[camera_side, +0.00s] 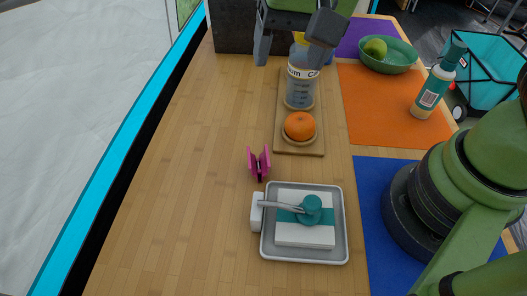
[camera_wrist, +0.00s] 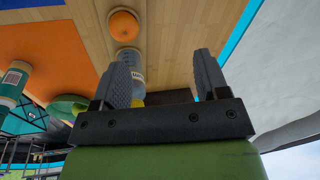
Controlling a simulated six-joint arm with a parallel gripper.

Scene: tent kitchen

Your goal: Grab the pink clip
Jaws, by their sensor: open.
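The pink clip (camera_side: 259,163) stands on the wooden table in the side view, left of the orange's board and just behind the grey tray. It does not show in the wrist view. My gripper (camera_side: 293,40) is at the top of the side view, high and well behind the clip. Its two dark fingers are spread apart with nothing between them. The fingers also show in the wrist view (camera_wrist: 160,75), open and empty.
A clear bottle (camera_side: 301,88) and an orange (camera_side: 299,126) stand on a wooden board (camera_side: 287,147). A grey tray (camera_side: 340,225) holds a white box with a teal item. A green bowl (camera_side: 399,66) and a bottle (camera_side: 437,85) stand right. The table left of the clip is clear.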

